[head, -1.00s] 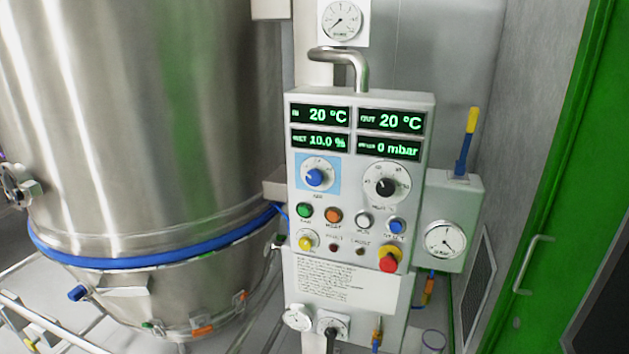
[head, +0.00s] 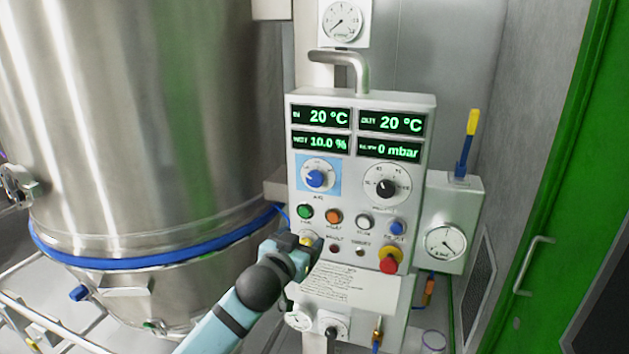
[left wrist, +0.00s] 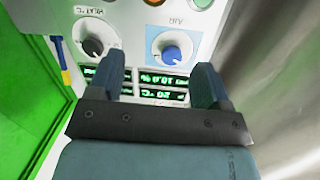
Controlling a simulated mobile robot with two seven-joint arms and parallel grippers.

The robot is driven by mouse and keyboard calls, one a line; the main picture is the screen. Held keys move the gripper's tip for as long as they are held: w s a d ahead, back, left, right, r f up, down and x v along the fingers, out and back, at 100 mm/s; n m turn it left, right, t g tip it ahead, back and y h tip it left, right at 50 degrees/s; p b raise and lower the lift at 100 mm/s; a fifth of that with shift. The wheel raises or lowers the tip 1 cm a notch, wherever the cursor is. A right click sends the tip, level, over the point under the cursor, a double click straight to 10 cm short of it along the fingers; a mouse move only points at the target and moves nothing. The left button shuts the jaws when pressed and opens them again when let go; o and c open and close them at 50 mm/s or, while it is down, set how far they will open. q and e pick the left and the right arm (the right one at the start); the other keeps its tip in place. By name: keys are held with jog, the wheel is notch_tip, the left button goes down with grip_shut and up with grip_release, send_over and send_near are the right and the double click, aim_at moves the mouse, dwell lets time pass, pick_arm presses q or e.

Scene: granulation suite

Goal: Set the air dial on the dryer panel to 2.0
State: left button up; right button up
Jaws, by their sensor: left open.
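The air dial (head: 316,178) is a blue knob with a white scale on a light blue square, at the left of the white dryer panel (head: 358,98). Its exact reading is too small to tell. My left gripper (head: 298,240) is in front of the panel's lower left, below the dial and apart from it. In the left wrist view, upside down, the left gripper (left wrist: 159,77) is open and empty, with the blue dial (left wrist: 171,55) seen between and beyond its fingers. My right gripper is not in view.
A black dial (head: 387,186) is right of the air dial. Below are a green button (head: 305,211), an orange button (head: 333,216) and a red emergency knob (head: 389,265). A large steel vessel (head: 140,120) stands close on the left. The space before the upper panel is clear.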

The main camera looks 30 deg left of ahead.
pick_arm(q)
jog(key=n+y, duration=0.1)
jog(key=y, duration=0.1)
send_near(314, 181)
jog(key=shift+t, duration=0.4)
jog(key=p+x, duration=0.1)
jog(key=x, duration=0.2)
jog(key=p+x, duration=0.1)
jog(key=x, duration=0.2)
jog(key=p+x, duration=0.1)
jog(key=x, duration=0.2)
jog(key=shift+w+a+f, duration=0.2)
jog(key=shift+f, duration=0.1)
jog(key=shift+w+a+f, duration=0.1)
jog(key=shift+w, duration=0.4)
jog(key=shift+p, duration=0.3)
jog(key=c, duration=0.9)
